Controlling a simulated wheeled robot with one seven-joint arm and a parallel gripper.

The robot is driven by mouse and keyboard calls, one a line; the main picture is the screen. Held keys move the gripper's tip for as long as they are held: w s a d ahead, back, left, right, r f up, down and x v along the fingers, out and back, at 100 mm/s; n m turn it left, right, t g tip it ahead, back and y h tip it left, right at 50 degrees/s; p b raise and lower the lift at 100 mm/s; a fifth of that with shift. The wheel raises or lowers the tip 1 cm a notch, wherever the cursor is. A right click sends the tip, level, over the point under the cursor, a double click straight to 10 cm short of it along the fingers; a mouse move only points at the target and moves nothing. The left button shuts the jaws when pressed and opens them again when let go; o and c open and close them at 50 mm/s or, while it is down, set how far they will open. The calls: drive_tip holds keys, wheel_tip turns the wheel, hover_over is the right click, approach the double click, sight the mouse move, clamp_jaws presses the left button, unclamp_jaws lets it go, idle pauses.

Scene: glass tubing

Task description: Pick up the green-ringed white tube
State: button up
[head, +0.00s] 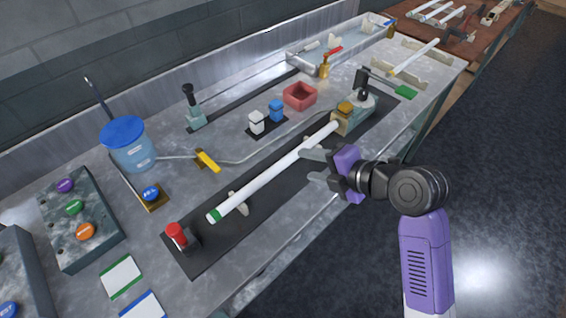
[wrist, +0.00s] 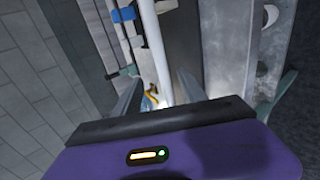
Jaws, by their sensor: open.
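A long white tube (head: 265,178) with a green ring (head: 215,215) at its near left end lies along a dark base strip (head: 190,262) on the bench. Its far end meets a tan block (head: 343,122), and a small pale support (head: 239,204) stands under its near part. My gripper (head: 305,164) is open and empty at the tube's right side, near its middle. In the wrist view the tube (wrist: 154,45) runs between the two spread fingers in the picture. I cannot tell whether a finger touches it.
A red knob (head: 177,233) stands at the strip's near end. The bench's front edge runs below my gripper.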

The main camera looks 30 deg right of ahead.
sight(290, 163)
drive_tip(key=p+x, duration=0.1)
drive_tip(key=x, duration=0.6)
drive_tip(key=shift+a+f, duration=0.2)
drive_tip(key=shift+f, duration=0.05)
drive_tip(key=shift+c, duration=0.2)
clamp_jaws()
